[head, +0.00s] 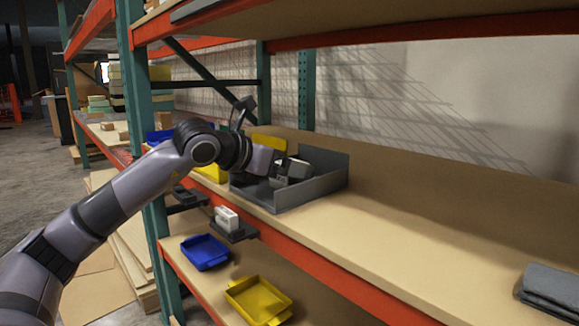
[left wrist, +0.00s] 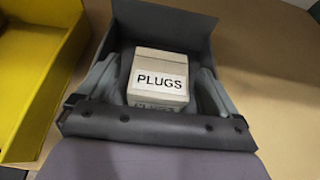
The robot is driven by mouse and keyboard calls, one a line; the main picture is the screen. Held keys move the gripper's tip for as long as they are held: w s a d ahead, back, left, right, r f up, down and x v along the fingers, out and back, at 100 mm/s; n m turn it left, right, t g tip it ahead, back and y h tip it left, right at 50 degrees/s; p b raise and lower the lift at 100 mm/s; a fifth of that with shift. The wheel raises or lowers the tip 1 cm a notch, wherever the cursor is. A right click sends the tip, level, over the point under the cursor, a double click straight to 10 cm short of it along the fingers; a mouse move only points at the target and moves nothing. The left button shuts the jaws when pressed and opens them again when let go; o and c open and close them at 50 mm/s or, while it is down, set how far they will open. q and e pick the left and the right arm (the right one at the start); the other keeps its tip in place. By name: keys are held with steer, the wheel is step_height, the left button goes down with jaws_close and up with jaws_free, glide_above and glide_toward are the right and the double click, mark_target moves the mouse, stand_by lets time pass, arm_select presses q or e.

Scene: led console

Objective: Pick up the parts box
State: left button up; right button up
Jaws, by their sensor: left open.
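A small pale box labelled PLUGS (left wrist: 158,82) sits inside a grey open bin (left wrist: 165,22) in the left wrist view. In the head view the grey bin (head: 318,187) stands on the wooden shelf, and the pale box inside is partly hidden by my gripper. My left gripper (head: 290,172) reaches into the bin. In the left wrist view its two fingers (left wrist: 158,98) are apart, one on each side of the box; I cannot tell whether they touch it. My right gripper is in neither view.
A yellow bin (left wrist: 35,70) stands left of the grey bin. A small white item (head: 227,217) sits on a dark bracket at the shelf's front edge. A blue tray (head: 205,253) and a yellow tray (head: 259,301) lie lower. Grey folded cloth (head: 549,287) lies far right; the shelf between is clear.

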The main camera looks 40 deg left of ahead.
arm_select(q)
steer(key=shift+x, duration=1.15)
steer(key=shift+c, duration=0.3)
steer(key=c, duration=1)
steer(key=shift+c, duration=0.2)
steer(key=shift+r, duration=0.15)
